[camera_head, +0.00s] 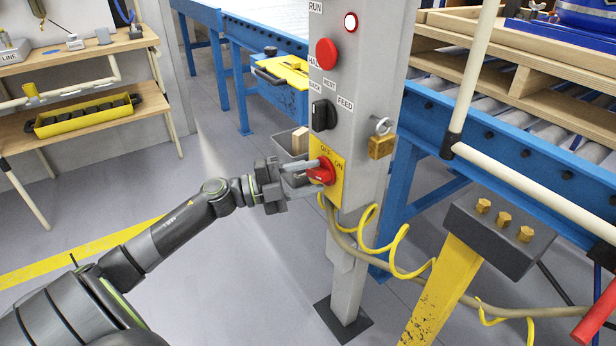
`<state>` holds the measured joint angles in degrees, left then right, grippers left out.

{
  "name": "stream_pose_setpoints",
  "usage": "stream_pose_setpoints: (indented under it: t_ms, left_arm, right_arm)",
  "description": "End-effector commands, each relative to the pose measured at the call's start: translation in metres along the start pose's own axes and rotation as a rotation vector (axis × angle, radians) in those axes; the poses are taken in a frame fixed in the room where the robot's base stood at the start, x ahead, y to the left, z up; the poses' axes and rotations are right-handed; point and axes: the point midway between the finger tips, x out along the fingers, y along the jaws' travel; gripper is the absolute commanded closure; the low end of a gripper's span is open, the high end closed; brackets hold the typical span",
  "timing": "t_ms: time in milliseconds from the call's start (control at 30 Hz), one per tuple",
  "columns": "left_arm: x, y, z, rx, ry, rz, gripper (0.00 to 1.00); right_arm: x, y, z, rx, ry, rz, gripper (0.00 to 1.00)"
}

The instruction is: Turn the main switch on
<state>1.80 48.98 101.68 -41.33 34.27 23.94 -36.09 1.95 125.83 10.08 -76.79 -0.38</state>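The main switch is a red rotary handle (322,171) on a yellow plate (338,186) marked OFF and ON, low on the grey control post (358,110). My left gripper (311,176) reaches it from the left, with its two fingers apart and their tips at the handle. The fingers hide part of the handle, and I cannot tell whether they touch it or which mark it points to. My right gripper is not in view.
Above the switch are a black selector (323,115), a red push button (326,54) and a lit lamp (351,22). A brass padlock (381,147) hangs at the post's right side. A yellow coiled cable (398,262) runs below. Blue conveyor frames (500,165) stand behind.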

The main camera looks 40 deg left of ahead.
Motion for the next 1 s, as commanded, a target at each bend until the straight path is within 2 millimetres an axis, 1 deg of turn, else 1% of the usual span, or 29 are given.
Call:
stream_pose_setpoints:
  t_ms: [267,367,467,667,867,1000]
  left_arm:
    - [0.000,-0.001,0.000,-0.001,0.000,-0.002,0.58]
    - [-0.003,-0.001,0.000,-0.002,0.000,-0.001,0.58]
    - [-0.010,0.000,0.000,-0.002,0.000,0.001,0.58]
    - [-0.035,0.000,0.000,-0.004,-0.002,0.003,0.58]
    - [-0.063,-0.001,0.000,-0.004,-0.003,0.003,0.58]
    - [-0.087,-0.002,0.000,-0.005,-0.004,0.004,0.58]
  right_arm:
    - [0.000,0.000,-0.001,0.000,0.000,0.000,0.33]
    - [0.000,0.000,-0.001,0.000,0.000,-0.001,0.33]
    - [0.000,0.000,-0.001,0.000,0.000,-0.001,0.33]
    - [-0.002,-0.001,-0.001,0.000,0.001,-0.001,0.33]
    - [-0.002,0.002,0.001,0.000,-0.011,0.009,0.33]
    - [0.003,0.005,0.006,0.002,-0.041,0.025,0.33]
